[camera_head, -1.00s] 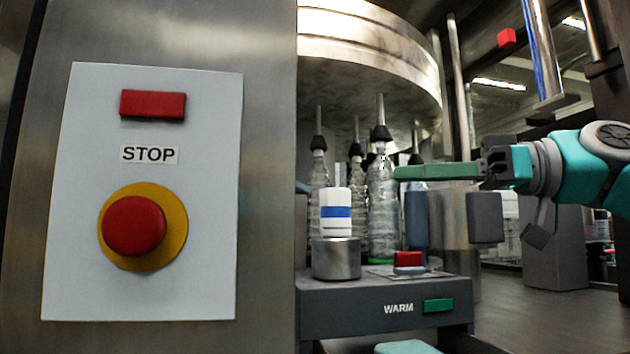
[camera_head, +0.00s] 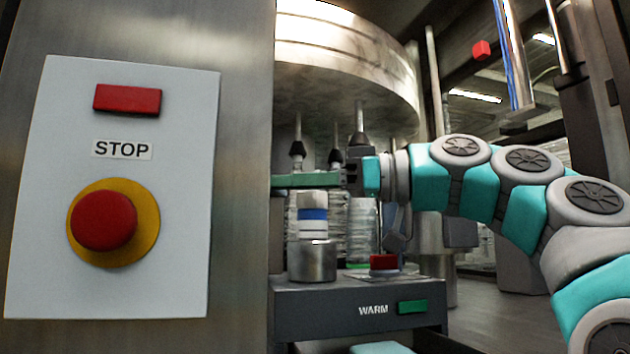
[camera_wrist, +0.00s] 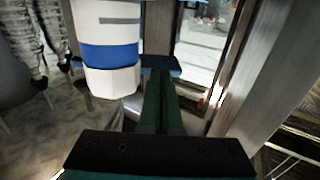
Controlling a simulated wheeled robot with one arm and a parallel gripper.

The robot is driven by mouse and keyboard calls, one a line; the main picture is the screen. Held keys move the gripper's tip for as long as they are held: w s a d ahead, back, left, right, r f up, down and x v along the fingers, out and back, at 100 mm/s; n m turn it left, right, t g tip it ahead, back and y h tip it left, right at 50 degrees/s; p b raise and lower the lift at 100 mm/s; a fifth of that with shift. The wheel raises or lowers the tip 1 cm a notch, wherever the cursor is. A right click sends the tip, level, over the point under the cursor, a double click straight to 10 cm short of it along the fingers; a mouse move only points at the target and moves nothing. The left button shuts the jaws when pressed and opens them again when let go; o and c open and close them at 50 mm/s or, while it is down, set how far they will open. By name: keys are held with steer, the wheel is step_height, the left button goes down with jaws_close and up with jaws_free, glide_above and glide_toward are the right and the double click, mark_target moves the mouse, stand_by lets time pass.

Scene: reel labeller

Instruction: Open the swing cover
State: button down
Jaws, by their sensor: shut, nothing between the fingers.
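I cannot tell for sure which part is the swing cover. A small blue piece (camera_wrist: 160,62) shows in the wrist view just beyond my fingertips, beside a grey upright edge (camera_wrist: 232,75). My gripper (camera_head: 276,181) is shut and empty in the head view. Its green fingers point left, level with the top of the white bottle, and reach the edge of the steel panel (camera_head: 245,120). In the wrist view the gripper (camera_wrist: 158,85) lies between the bottle and the upright. Whether the fingertips touch the blue piece is unclear.
A white bottle with a blue band (camera_head: 313,214) stands on a metal cup (camera_head: 312,262) above the WARM box (camera_head: 340,305). Clear bottles (camera_head: 362,225) hang behind under the steel drum (camera_head: 345,65). A red stop button (camera_head: 104,220) is on the left panel.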

steer(key=shift+a, duration=0.15)
steer(key=shift+s+a+m+t+h+b, duration=0.15)
steer(key=shift+a+m+t+h+b, duration=0.4)
steer(key=shift+a+m+t+b, duration=0.7)
steer(key=shift+s+a+m+t+h+b, duration=0.15)
steer(key=shift+a+m+t+h+b, duration=0.55)
steer(key=shift+t, duration=0.95)
steer(key=shift+a, duration=0.2)
steer(key=b+v, duration=0.1)
steer(key=v, duration=1.3)
steer(key=shift+s+f+b, duration=0.15)
steer(key=shift+f+b, duration=0.05)
steer(key=shift+b, duration=0.1)
steer(key=shift+a, duration=0.1)
